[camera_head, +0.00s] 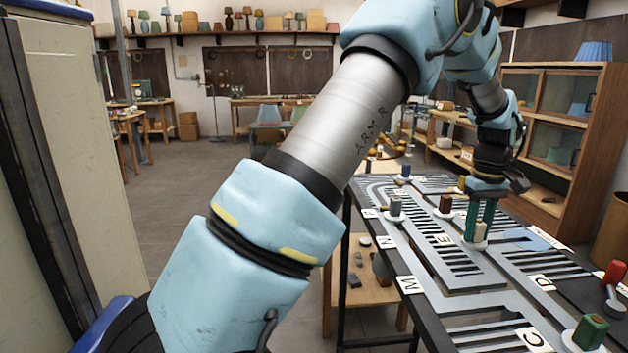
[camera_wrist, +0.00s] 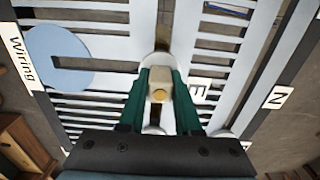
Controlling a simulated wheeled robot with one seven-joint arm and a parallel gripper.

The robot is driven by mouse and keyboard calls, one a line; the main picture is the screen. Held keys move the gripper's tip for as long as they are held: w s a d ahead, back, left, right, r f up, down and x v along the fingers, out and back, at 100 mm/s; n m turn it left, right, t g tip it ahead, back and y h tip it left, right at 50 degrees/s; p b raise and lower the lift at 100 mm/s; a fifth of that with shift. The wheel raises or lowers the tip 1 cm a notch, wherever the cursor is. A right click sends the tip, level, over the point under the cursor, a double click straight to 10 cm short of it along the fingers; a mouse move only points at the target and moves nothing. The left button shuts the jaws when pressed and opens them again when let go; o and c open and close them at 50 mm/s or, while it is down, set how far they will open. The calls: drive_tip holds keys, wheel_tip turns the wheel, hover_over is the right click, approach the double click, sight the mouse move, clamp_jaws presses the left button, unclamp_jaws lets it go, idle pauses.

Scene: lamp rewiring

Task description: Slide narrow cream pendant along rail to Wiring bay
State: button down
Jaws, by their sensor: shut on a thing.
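The narrow cream pendant (camera_head: 481,231) stands upright on a pale round base on the slotted rail board (camera_head: 455,272). My gripper (camera_head: 478,222) reaches down from above, its green fingers shut on the pendant. In the wrist view the cream pendant (camera_wrist: 159,78) with a yellowish tip shows between the two fingers of my gripper (camera_wrist: 160,86). The Wiring bay shows there as a pale blue disc (camera_wrist: 58,55) beside a "Wiring" label (camera_wrist: 20,60), to the left of the pendant. The fingers partly hide the pendant.
Other pendants stand on the board: a brown one (camera_head: 446,203), a dark blue one (camera_head: 406,169), a red one (camera_head: 614,272) and a green one (camera_head: 590,331).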

drive_tip(key=w+d+p, duration=0.1)
drive_tip(key=d+p, duration=0.5)
drive_tip(key=d, duration=0.8)
idle(0.4)
drive_tip(key=c, duration=0.5)
unclamp_jaws()
